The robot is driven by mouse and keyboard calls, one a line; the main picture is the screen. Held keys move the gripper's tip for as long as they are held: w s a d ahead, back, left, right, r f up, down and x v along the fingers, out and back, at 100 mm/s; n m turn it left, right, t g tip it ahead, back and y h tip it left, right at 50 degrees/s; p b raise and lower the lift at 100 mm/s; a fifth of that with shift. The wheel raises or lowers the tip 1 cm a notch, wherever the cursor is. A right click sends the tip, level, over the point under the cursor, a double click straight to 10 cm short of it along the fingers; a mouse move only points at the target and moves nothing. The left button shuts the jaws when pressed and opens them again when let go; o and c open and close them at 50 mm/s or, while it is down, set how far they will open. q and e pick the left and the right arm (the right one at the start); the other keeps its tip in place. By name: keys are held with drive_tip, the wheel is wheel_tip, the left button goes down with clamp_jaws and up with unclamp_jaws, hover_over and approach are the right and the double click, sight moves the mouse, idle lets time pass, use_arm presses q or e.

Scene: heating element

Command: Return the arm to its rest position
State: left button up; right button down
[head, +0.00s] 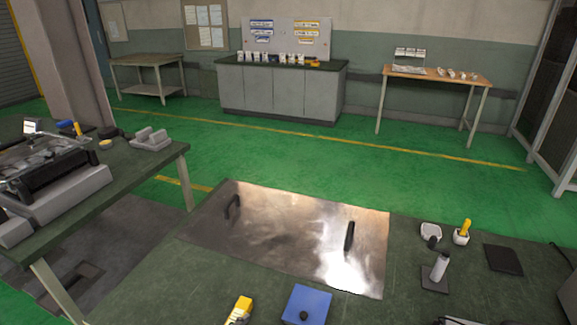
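Neither of my arms nor grippers shows in the head view. The workbench (225,272) in front of me carries a shiny metal plate (285,232) with two dark handles, one at its left (232,206) and one at its right (349,237). No gripper is on or near the plate in this view. The state of both grippers is hidden.
A blue box (306,305) and a yellow item (240,310) lie at the bench's front edge. A white cylinder on a dark base (439,268), a white dish (431,231) and a black pad (503,259) stand right. Another table (120,185) with equipment is left. Green floor (300,155) lies open beyond.

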use_arm(q)
drive_tip(key=s+a+f+n+y+p, duration=0.1)
drive_tip(key=s+a+f, duration=0.1)
drive_tip(key=s, duration=0.6)
drive_tip(key=s+a+f+n+g+y+p, duration=0.1)
drive_tip(key=s+a+f+n+y, duration=0.1)
drive_tip(key=s+a, duration=0.3)
drive_tip(key=s+a+f+n+g+y+p, duration=0.1)
drive_tip(key=s+a, duration=0.3)
drive_tip(key=s, duration=0.7)
drive_tip(key=shift+s+f+n, duration=0.2)
drive_tip(key=shift+f+n, duration=0.25)
drive_tip(key=shift+n, duration=0.05)
use_arm(e)
drive_tip(key=shift+t, duration=0.5)
drive_tip(key=w+r, duration=0.1)
drive_tip(key=r, duration=0.1)
drive_tip(key=w+r, duration=0.2)
drive_tip(key=shift+w+d+r, duration=0.1)
drive_tip(key=shift+w+r, duration=0.05)
drive_tip(key=shift+r, duration=0.25)
